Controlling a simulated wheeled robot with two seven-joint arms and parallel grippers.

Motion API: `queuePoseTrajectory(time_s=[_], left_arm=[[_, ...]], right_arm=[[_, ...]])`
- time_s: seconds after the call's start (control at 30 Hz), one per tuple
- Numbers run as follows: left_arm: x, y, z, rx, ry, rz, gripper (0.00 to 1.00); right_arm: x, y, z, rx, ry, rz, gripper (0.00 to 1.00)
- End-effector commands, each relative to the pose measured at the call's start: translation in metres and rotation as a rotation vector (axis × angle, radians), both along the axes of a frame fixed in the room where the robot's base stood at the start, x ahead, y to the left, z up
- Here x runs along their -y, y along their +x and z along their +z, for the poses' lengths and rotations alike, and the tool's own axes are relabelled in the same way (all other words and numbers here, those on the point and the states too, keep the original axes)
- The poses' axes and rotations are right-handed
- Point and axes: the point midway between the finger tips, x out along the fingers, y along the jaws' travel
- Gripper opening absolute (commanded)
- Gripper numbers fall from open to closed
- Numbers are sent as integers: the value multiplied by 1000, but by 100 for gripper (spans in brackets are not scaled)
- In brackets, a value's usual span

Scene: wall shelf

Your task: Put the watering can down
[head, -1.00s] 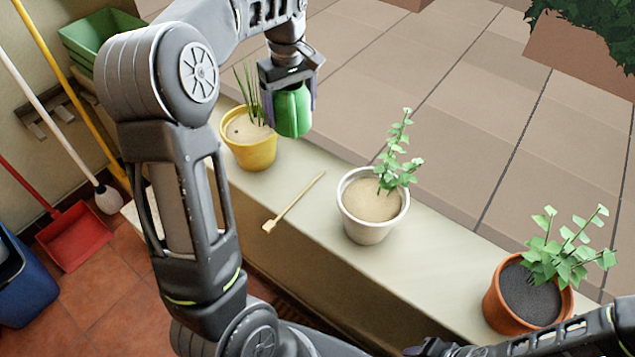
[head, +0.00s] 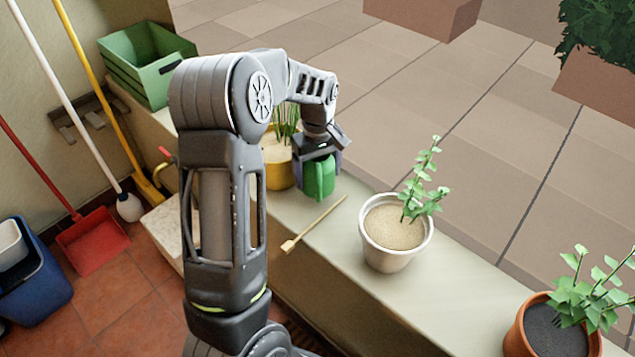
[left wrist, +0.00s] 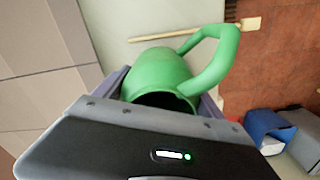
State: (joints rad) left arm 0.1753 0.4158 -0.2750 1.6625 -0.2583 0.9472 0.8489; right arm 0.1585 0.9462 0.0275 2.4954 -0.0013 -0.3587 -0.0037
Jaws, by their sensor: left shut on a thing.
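The green watering can (head: 319,178) is in my left gripper (head: 317,163), whose two fingers are shut around its body. It is at the ledge (head: 350,290), between the yellow pot and the white pot; I cannot tell whether its base touches the ledge. In the left wrist view the can (left wrist: 160,75) sits between the fingers of my left gripper (left wrist: 160,95), with its handle loop to the right and its dark opening towards the camera. My right gripper is not in view.
The yellow pot (head: 278,172) stands just behind the can, partly hidden by my arm. A thin wooden tool (head: 315,224) lies on the ledge in front. The white pot (head: 396,262) stands to the right, an orange pot (head: 520,345) further right. A green crate (head: 140,75) is at the far left.

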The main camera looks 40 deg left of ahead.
Motion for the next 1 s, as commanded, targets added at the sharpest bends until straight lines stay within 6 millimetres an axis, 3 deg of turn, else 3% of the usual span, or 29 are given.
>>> queuePoseTrajectory(time_s=[0.33, 0.77, 0.8, 1.0], left_arm=[[0, 0, -36, -1, 0, 1, 34], [0, 0, -42, 0, 0, 0, 34], [0, 0, -41, 0, 0, 0, 83], [0, 0, -41, 0, 0, 0, 99]], right_arm=[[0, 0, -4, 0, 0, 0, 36], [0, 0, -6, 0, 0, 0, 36], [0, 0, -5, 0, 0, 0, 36], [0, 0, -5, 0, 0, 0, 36]])
